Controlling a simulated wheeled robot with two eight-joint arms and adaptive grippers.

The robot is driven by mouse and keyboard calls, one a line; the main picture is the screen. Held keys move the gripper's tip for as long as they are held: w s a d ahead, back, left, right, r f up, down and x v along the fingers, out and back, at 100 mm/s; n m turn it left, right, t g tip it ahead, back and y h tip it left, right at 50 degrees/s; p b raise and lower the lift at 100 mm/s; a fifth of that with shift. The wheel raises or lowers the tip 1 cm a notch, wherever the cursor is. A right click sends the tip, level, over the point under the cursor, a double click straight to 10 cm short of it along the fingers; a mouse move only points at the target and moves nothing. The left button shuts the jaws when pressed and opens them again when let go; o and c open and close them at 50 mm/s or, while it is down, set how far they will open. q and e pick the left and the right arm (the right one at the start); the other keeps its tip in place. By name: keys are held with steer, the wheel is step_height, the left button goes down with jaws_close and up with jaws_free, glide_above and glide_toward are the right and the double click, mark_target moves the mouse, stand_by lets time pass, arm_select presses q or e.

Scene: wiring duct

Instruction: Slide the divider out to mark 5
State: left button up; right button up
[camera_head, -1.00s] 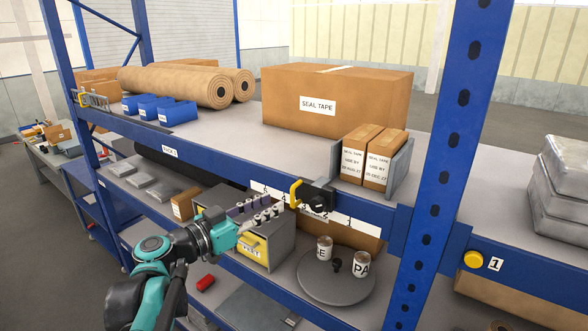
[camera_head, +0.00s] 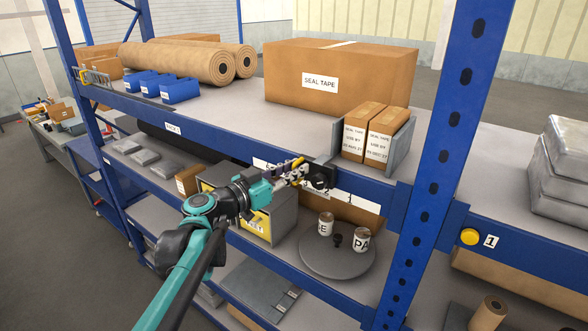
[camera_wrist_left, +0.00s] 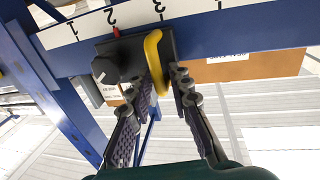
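The divider's black slider block (camera_head: 320,178) sits on the blue front beam of the shelf, with a yellow handle (camera_head: 298,163) on its left and a round black knob. In the left wrist view, the handle (camera_wrist_left: 156,62) stands between the fingertips of my left gripper (camera_wrist_left: 161,80). The fingers are apart, one on each side of the handle. A red pointer (camera_wrist_left: 116,31) on the block is at mark 2 of the white numbered scale (camera_wrist_left: 92,24). In the head view my left gripper (camera_head: 288,172) partly covers the handle and scale. My right gripper is not in view.
Two seal tape boxes (camera_head: 368,131) stand by a grey upright plate (camera_head: 402,143) above the block. A large carton (camera_head: 342,82) is behind. Below are a turntable (camera_head: 337,265) with two cans and a blue post (camera_head: 447,150) to the right.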

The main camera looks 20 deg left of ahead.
arm_select(q)
jaws_close()
steer(key=shift+w+a, duration=0.2)
steer(key=shift+a, duration=0.25)
steer(key=w+a+b, duration=0.1)
steer(key=w+a, duration=0.2)
steer(key=a, duration=0.5)
steer(key=w+a+b, duration=0.1)
steer(key=w+a, duration=0.2)
steer(key=a, duration=0.6)
steer(key=shift+w+a, duration=0.15)
steer(key=shift+a, duration=0.05)
steer(key=o, duration=0.6)
jaws_free()
steer(key=shift+c, duration=0.2)
steer(key=shift+d, duration=0.1)
steer(key=v, duration=1.2)
